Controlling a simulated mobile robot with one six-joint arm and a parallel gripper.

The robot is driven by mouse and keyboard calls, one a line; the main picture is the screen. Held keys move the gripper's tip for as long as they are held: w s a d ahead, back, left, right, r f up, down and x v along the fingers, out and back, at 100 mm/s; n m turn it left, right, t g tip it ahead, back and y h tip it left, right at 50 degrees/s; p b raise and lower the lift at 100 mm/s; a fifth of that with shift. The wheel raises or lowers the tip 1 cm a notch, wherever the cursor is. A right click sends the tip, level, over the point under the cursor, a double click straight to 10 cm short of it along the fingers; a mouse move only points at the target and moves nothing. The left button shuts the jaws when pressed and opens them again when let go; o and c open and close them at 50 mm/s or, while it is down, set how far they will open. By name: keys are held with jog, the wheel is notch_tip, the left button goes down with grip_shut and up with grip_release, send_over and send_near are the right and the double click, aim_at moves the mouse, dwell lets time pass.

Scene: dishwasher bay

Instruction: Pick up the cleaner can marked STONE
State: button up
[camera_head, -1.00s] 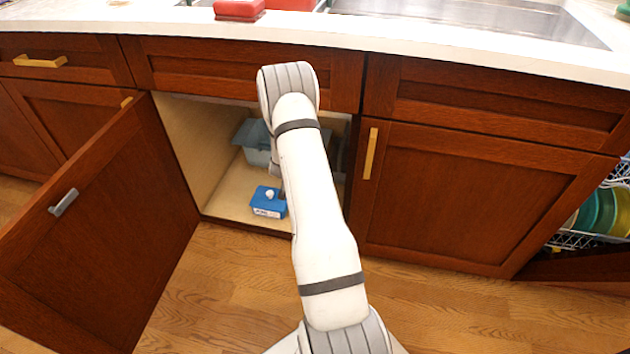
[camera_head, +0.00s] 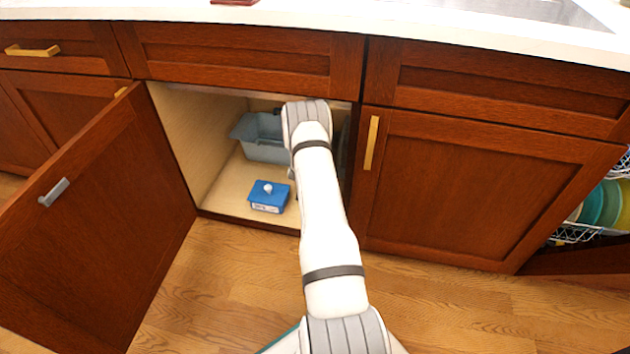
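A blue, box-shaped can (camera_head: 268,196) with a white cap on top and a white label on its front stands near the front edge of the open cabinet's floor. The print on the label is too small to read, so I cannot tell whether it is the can marked STONE. My arm reaches into the cabinet just right of the blue can. My gripper is almost wholly hidden behind the arm; only a small grey piece near the wrist (camera_head: 292,173) shows. I cannot see its fingers or whether they hold anything.
A grey-blue plastic bin (camera_head: 262,140) stands farther back in the cabinet. The open door (camera_head: 95,230) swings out at left, and the cabinet's right side is close to my arm. The countertop (camera_head: 330,22) overhangs above. A dish rack with plates (camera_head: 600,208) is at far right.

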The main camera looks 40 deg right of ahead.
jog(key=shift+c, duration=0.4)
jog(key=c, duration=1.5)
